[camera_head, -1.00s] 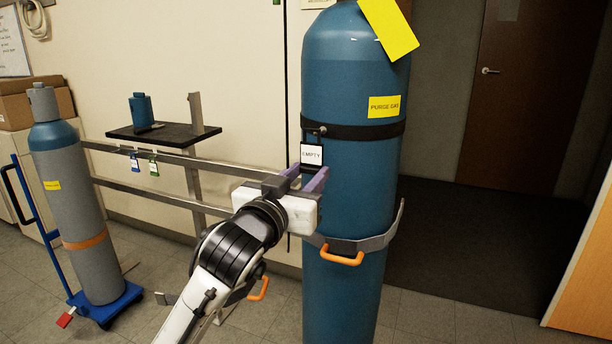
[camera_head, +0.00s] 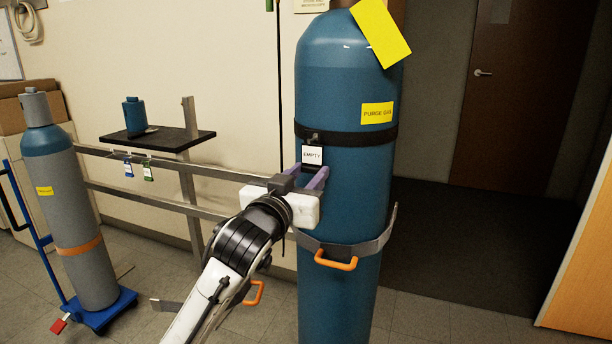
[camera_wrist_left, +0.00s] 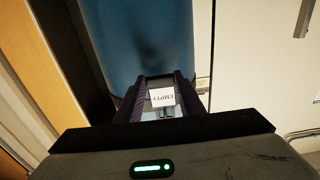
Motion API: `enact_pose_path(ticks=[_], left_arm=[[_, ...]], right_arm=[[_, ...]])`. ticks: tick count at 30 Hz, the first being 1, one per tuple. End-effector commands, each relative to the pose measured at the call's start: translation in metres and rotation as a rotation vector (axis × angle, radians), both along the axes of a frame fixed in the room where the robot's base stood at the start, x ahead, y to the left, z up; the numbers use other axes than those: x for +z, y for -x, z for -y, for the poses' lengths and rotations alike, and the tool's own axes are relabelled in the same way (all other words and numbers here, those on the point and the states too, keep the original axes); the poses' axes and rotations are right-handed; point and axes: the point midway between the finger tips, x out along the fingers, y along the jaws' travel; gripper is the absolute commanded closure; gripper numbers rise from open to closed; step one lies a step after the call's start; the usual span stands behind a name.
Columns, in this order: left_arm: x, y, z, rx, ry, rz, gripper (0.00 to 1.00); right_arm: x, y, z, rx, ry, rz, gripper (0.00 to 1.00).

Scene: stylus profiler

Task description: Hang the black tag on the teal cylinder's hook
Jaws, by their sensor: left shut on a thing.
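The teal cylinder (camera_head: 345,215) stands upright, with a black strap (camera_head: 362,138) around it and a yellow "PURGE GAS" label. A small dark fitting at the strap's left front, probably the hook (camera_head: 314,137), is just above the black tag. The black tag (camera_head: 312,156) has a white "EMPTY" face and hangs upright against the cylinder front. It also shows in the left wrist view (camera_wrist_left: 162,97), between the fingers. My left gripper (camera_head: 306,178), with purple fingers, is shut on the tag from below. Whether the tag's hole is around the hook cannot be told. My right gripper is out of view.
A metal bracket with an orange handle (camera_head: 336,262) circles the cylinder below my gripper. A black shelf (camera_head: 170,139) and a grey cylinder on a blue cart (camera_head: 103,307) stand left.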

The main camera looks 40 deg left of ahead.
Motion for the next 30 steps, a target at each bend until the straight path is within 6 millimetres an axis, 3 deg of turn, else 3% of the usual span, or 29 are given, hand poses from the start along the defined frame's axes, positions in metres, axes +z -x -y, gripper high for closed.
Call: enact_pose_path(ticks=[30], left_arm=[[-0.0092,-0.0002,-0.0001,0.0,0.001,0.0,1.0]], right_arm=[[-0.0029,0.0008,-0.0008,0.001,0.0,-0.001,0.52]])
